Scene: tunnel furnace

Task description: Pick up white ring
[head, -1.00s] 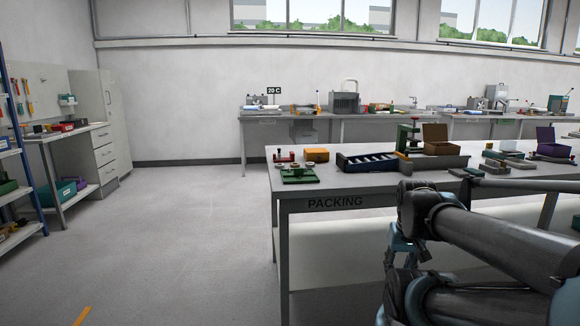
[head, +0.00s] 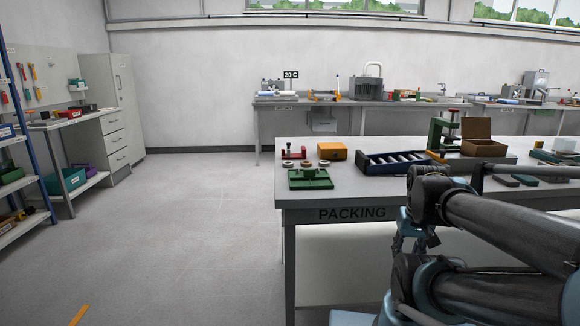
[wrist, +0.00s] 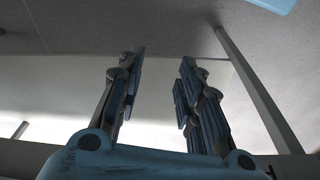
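Several small rings lie near the left end of the packing table (head: 480,190), around a green fixture (head: 311,180). One pale ring (head: 324,163) is just behind the fixture's right side, and another ring (head: 288,164) is behind its left side. They are too small to tell which is the white one. My gripper (wrist: 163,57) is open and empty in the wrist view, its two fingers well apart. It is away from the rings, low by the table's front side; no ring shows in the wrist view.
A red fixture (head: 293,154), an orange box (head: 332,151) and a dark blue tray (head: 392,163) stand near the rings. A green press (head: 437,134) and an open brown box (head: 483,138) are farther right. The floor (head: 190,230) left of the table is clear.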

